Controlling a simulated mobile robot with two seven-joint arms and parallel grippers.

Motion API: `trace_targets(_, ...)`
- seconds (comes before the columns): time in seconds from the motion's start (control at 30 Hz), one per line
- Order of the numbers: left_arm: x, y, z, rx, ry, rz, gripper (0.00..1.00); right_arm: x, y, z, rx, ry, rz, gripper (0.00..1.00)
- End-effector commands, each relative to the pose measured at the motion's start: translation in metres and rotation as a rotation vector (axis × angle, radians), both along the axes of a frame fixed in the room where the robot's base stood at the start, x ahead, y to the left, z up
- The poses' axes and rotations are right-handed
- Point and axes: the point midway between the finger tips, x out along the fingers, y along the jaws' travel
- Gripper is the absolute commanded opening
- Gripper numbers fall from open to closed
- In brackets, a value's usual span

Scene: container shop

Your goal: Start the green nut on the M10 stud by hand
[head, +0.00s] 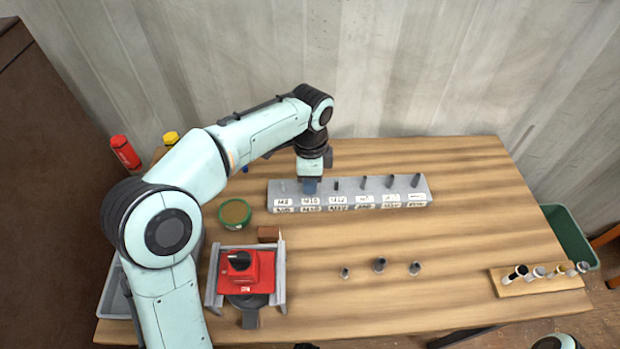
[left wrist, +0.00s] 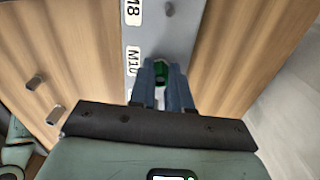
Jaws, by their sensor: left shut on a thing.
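The grey stud block (head: 424,186) lies at the back of the table with a row of upright studs and white labels. My left gripper (head: 311,186) points down over the block at the second position from the left, labelled M10. In the left wrist view, my left gripper (left wrist: 162,80) is shut on the green nut (left wrist: 160,71), which shows between its blue fingertips. The M10 label (left wrist: 132,62) is beside it. The M10 stud is hidden by the nut and fingers, so I cannot tell whether the nut touches it. My right gripper is not in view.
A green-rimmed round tin (head: 235,213) and a red switch box (head: 247,272) in a grey holder sit front left of the block. Several small grey cylinders stand mid-table. A wooden rack (head: 541,283) is at the right edge, near a green bin (head: 571,236).

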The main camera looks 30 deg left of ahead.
Motion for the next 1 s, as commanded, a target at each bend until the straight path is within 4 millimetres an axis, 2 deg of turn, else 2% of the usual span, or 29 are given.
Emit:
trace_targets(0.43, -0.0001, 0.0002, -0.0003, 0.001, -0.001, -0.415, 0.0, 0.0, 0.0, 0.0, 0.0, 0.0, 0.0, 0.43)
trace_targets(0.47, -0.0001, 0.0002, -0.0002, 0.001, -0.001, -0.427, 0.21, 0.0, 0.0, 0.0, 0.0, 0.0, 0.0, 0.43)
trace_targets(0.5, 0.0, 0.0001, -0.0002, 0.001, -0.001, -0.422, 0.34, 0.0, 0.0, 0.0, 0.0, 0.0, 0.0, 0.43)
trace_targets(0.53, 0.0, 0.0001, -0.0002, 0.001, -0.001, -0.421, 0.44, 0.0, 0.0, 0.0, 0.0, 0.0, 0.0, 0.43)
trace_targets(0.57, 0.0, 0.0001, -0.0002, 0.001, -0.001, -0.421, 0.47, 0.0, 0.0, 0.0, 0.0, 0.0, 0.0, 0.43)
trace_targets(0.87, -0.0002, 0.0, 0.0008, 0.0, 0.0, -0.418, 0.47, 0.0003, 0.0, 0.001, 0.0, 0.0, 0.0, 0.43)
trace_targets(1.0, 0.0, 0.0, 0.0094, 0.001, -0.001, -0.418, 0.47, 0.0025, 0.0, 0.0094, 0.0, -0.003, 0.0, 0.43)
